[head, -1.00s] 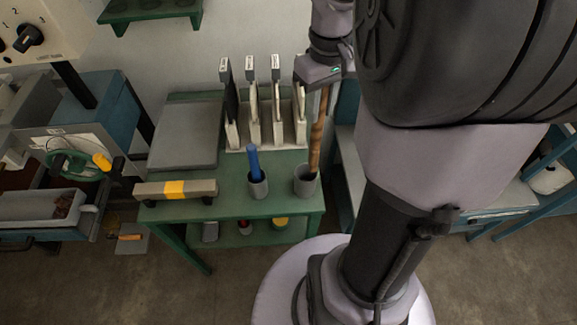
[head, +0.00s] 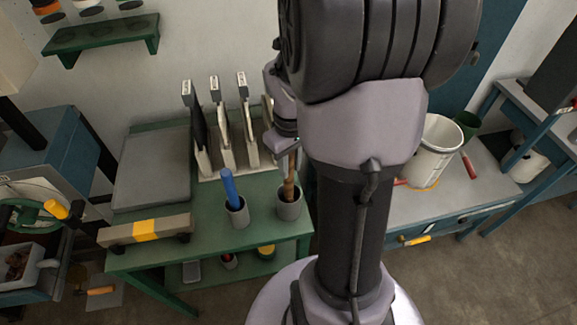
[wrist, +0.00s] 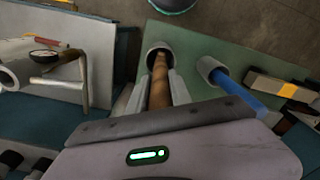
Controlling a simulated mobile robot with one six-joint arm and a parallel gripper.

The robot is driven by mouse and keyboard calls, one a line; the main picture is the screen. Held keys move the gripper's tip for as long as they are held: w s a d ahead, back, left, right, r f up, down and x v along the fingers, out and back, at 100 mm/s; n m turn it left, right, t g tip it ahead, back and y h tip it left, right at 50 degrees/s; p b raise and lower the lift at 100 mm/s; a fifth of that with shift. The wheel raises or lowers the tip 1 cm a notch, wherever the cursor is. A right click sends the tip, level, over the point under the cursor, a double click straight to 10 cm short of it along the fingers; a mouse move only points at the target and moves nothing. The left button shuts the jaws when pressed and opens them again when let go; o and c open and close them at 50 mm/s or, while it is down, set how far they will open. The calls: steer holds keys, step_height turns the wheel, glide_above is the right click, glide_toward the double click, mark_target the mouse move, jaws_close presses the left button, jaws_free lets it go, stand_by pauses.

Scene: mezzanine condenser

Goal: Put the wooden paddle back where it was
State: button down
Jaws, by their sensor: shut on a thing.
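The wooden paddle (head: 290,178) is a brown wooden shaft, seen upright in the head view, with its lower end in the mouth of a grey cup (head: 290,207) on the green table. My gripper (head: 286,150) is shut on the paddle above the cup, and my arm hides part of it. In the wrist view the shaft (wrist: 159,85) runs between my two fingers, and its tip lies inside the cup's opening (wrist: 151,50). I cannot tell how deep it goes or whether it touches the bottom.
A second grey cup with a blue-handled tool (head: 229,186) stands left of the paddle's cup. Behind are upright boards in a rack (head: 222,140). A grey bar with a yellow band (head: 146,230) lies at the table's front left. A white bucket (head: 436,150) stands right.

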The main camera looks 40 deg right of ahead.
steer(key=shift+r, duration=0.1)
steer(key=c, duration=1.2)
jaws_free()
steer(key=shift+o, duration=0.2)
